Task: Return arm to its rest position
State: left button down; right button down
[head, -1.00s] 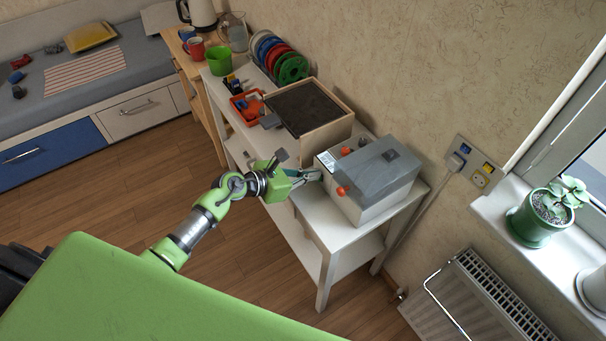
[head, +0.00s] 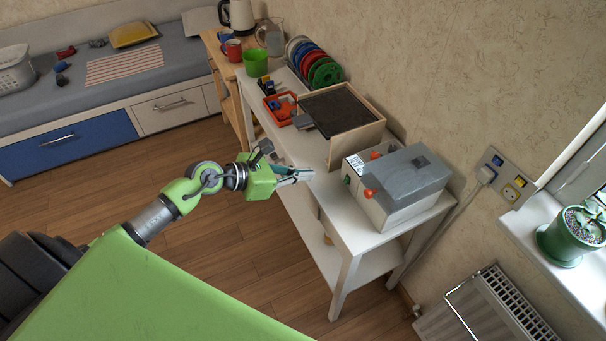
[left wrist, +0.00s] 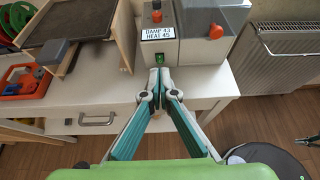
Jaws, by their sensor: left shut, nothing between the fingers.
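My left arm reaches in from the left in the head view. Its green gripper (head: 311,174) is shut and empty, in front of the white table (head: 375,243) and left of the grey-lidded box (head: 400,188). A gap shows between the fingertips and the box. The box has a green switch (left wrist: 159,58) and a red knob (left wrist: 215,31). My right gripper does not show in the head view.
On the table stand a wooden-framed dark tray (head: 340,112), an orange bin (head: 280,106) and a rack of coloured discs (head: 325,72). A radiator (head: 500,310) and a potted plant (head: 565,240) are at right. The floor (head: 210,250) left of the table is clear.

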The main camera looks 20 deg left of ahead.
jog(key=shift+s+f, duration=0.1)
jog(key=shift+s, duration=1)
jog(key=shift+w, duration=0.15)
